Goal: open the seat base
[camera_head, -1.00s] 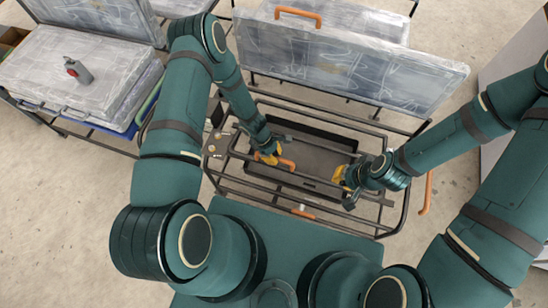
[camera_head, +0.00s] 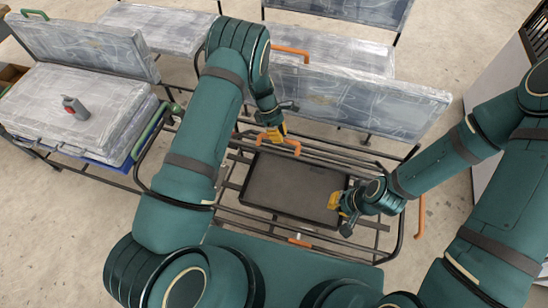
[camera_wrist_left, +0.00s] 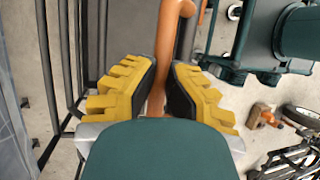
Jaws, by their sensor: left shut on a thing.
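The seat base is a dark metal frame with a flat dark panel (camera_head: 290,189) in its middle, and a grey seat back (camera_head: 345,98) stands upright behind it. My left gripper (camera_head: 275,134) is at the panel's far edge, its yellow fingers shut on an orange handle (camera_head: 293,147). In the left wrist view the handle (camera_wrist_left: 165,40) runs between the black finger pads (camera_wrist_left: 160,88). My right gripper (camera_head: 337,203) is at the panel's right edge, its yellow fingers partly hidden by its wrist, so I cannot see whether it is open or holding anything.
More grey seats (camera_head: 165,28) stand behind. Bare floor (camera_head: 60,220) is free at the left.

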